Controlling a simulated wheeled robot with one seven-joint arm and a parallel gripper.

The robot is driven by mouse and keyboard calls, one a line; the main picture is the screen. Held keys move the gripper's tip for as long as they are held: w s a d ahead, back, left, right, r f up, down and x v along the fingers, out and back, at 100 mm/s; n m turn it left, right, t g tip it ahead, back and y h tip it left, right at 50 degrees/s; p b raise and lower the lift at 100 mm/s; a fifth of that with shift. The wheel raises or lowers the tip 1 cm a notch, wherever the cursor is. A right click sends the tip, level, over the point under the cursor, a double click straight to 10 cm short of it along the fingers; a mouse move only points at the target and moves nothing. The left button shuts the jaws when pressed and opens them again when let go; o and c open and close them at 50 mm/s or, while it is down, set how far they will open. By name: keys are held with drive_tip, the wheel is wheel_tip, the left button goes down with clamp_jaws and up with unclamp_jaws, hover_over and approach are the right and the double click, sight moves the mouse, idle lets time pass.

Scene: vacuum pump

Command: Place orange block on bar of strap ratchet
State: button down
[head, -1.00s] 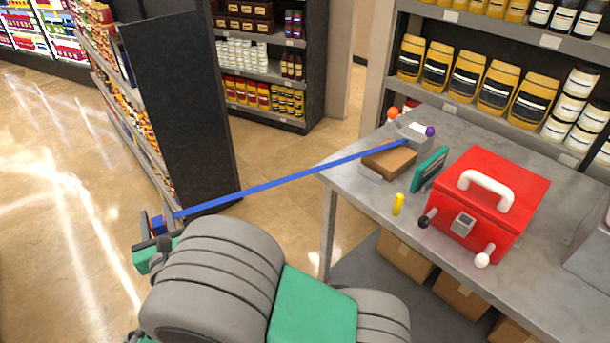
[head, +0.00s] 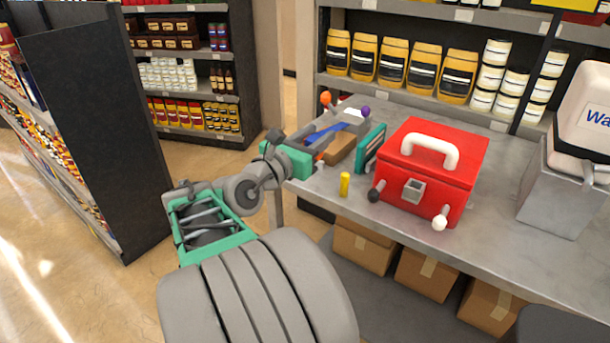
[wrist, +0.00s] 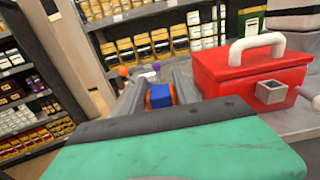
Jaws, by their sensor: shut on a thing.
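My gripper is at the table's left edge, just left of the tan-orange block. My wrist hides part of the block and the strap end.
A yellow cylinder (head: 344,184) stands at the front edge. Shelves with goods (head: 410,65) stand behind; boxes (head: 362,247) sit below.

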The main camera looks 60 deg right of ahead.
drive_tip(key=w+d+f, duration=0.2)
drive_tip(key=d+f, duration=0.1)
drive_tip(key=w+d+f+b, duration=0.1)
drive_tip(key=w+d+f, duration=0.2)
drive_tip(key=d, duration=0.1)
drive_tip(key=w+d+f+b, duration=0.1)
drive_tip(key=w+d+f, duration=0.1)
drive_tip(key=d+f, duration=0.1)
drive_tip(key=shift+w+d+f, duration=0.15)
drive_tip(key=shift+d+f, duration=0.05)
drive_tip(key=shift+d, duration=0.4)
drive_tip(key=shift+w+d+f+b, duration=0.1)
drive_tip(key=shift+f+b, duration=0.2)
drive_tip(key=shift+f, duration=0.6)
drive_tip(key=shift+w+d+f+b, duration=0.1)
drive_tip(key=shift+f+b, duration=0.2)
drive_tip(key=shift+f, duration=0.55)
drive_tip(key=shift+f, duration=0.15)
drive_tip(key=c, duration=0.9)
unclamp_jaws()
